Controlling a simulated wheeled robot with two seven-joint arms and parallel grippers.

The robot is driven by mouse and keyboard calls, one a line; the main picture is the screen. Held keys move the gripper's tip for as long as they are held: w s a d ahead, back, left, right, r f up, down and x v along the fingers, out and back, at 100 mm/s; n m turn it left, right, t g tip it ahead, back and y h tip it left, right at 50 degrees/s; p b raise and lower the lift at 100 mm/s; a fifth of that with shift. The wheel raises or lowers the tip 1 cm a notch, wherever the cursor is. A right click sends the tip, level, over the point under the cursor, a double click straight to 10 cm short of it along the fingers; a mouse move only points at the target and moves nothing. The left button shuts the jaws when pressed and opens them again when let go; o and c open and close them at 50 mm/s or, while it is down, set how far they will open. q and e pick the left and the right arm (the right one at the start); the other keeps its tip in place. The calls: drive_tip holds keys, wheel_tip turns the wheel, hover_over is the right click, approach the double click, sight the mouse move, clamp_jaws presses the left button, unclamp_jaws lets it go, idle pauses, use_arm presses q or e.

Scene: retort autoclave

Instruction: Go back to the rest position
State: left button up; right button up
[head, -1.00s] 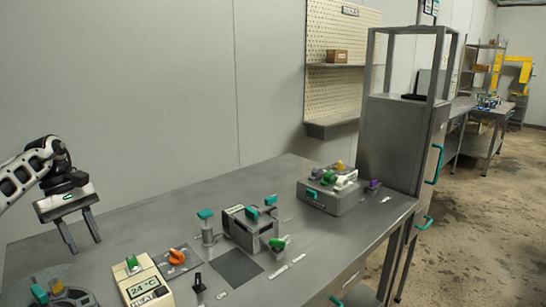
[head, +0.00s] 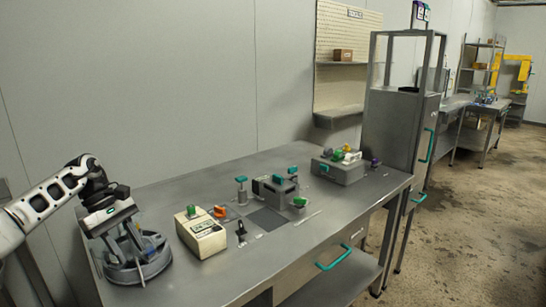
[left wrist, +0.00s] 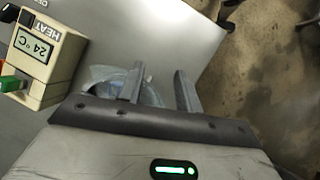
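My left gripper (head: 123,242) is at the left end of the steel table (head: 215,275), in front of a round grey tub-like holder (head: 155,262) in the head view. In the left wrist view its two fingers (left wrist: 160,88) stand apart with nothing between them that I can see held. The round holder (left wrist: 105,78) shows partly behind the fingers there. My right gripper does not show in either view.
A cream heater box (head: 203,237) with a display stands right of the gripper. Several small fixtures with teal handles, such as a grey box (head: 338,172), stand farther right. A tall steel cabinet (head: 398,130) stands at the table's far end.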

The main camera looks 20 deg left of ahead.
use_arm(q)
drive_tip(key=w+d+f+n+h, duration=0.1)
drive_tip(key=d+f, duration=0.1)
drive_tip(key=d, duration=0.4)
drive_tip(key=w+d+f+n+t+h, duration=0.1)
drive_tip(key=d+f+h, duration=0.1)
drive_tip(key=d, duration=0.5)
drive_tip(key=w+d+f+n+t+h, duration=0.1)
drive_tip(key=d+f+n+h, duration=0.1)
drive_tip(key=d+f, duration=0.2)
drive_tip(key=shift+w+d, duration=0.25)
drive_tip(key=shift+d, duration=1.05)
drive_tip(key=s+d+f+n+t+h, duration=0.15)
drive_tip(key=d+n+t, duration=0.35)
drive_tip(key=d+n, duration=0.5)
drive_tip(key=s+d+n+t+h, duration=0.25)
drive_tip(key=d+n+t, duration=0.4)
drive_tip(key=n, duration=0.45)
drive_tip(key=s+a+f+n+g+y, duration=0.1)
drive_tip(key=s+f+n+y, duration=0.4)
drive_tip(key=n, duration=0.9)
drive_tip(key=s+a+f+n+g+y, duration=0.1)
drive_tip(key=s+f+n+y, duration=0.4)
drive_tip(key=s+n, duration=0.7)
drive_tip(key=n+g+y, duration=0.1)
drive_tip(key=n, duration=0.2)
drive_tip(key=shift+f, duration=0.25)
drive_tip(key=shift+a, duration=0.1)
